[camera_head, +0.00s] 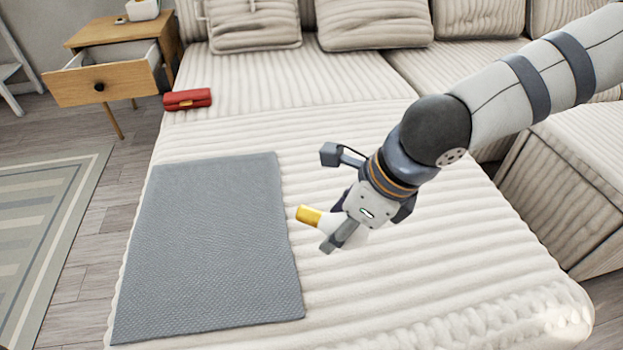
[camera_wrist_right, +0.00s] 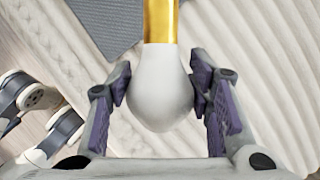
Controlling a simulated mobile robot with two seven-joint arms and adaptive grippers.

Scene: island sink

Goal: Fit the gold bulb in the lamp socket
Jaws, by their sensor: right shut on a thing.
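The gold bulb (camera_head: 309,216), with a gold base and a white glass body, is in my right gripper (camera_head: 337,223) above the ribbed couch seat. In the head view its gold end points left, toward the grey mat. In the right wrist view the bulb (camera_wrist_right: 160,95) sits between the two purple-padded fingers, which close around its white body, and its gold base points up out of the picture. The lamp socket cannot be made out in either view. My left gripper does not show.
The grey mat (camera_head: 215,235) lies flat on the couch (camera_head: 440,255). A red case (camera_head: 187,99) lies near the couch's left edge. A wooden side table (camera_head: 110,75) with an open drawer stands at back left, a white object (camera_head: 143,9) on top. The seat around my gripper is clear.

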